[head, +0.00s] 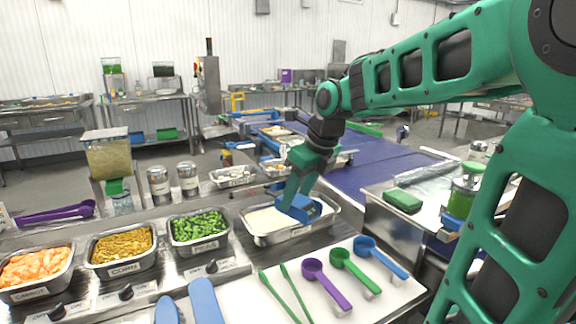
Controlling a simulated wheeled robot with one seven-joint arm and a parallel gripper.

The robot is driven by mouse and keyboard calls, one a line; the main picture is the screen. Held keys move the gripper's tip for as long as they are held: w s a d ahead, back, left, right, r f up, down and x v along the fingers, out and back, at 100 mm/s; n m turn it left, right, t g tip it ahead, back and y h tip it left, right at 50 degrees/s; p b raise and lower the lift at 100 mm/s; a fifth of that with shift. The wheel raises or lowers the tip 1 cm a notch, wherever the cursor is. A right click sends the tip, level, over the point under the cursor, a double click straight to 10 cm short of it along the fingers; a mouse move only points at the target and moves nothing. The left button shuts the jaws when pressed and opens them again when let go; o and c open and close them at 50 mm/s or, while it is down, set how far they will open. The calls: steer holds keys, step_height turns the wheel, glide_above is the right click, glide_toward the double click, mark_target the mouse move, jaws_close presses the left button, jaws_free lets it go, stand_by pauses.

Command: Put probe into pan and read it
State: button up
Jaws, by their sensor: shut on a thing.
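The metal pan (268,238) holds a white, rice-like fill and stands in the counter right of the peas. My gripper (297,192) points down over the pan and is shut on a blue, boxy thing, which I take to be the probe (306,209). The probe is low over the right half of the pan. Its tip is not visible, so I cannot tell whether it is in the rice. No reading can be made out.
Pans of carrots (38,268), corn (122,247) and peas (199,229) stand left. Purple (328,283), green (356,270) and blue (382,256) scoops and green tongs (286,293) lie in front. A blue conveyor (375,180) runs behind, right.

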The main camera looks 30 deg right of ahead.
steer(key=shift+w+a, duration=0.1)
steer(key=shift+a, duration=0.2)
steer(key=shift+w+d, duration=0.1)
steer(key=shift+w, duration=0.1)
steer(key=w+d+n+h, duration=0.1)
steer(key=w+d+n, duration=0.2)
steer(key=w+n, duration=0.4)
steer(key=w+d+f+n+g+h, duration=0.1)
steer(key=w+d+n, duration=0.4)
steer(key=n, duration=0.5)
steer(key=w+d+n+h, duration=0.2)
steer(key=w+n, duration=0.5)
steer(key=n, duration=0.1)
step_height(320, 180, down, 10)
steer(key=shift+r, duration=0.2)
stand_by(4.3)
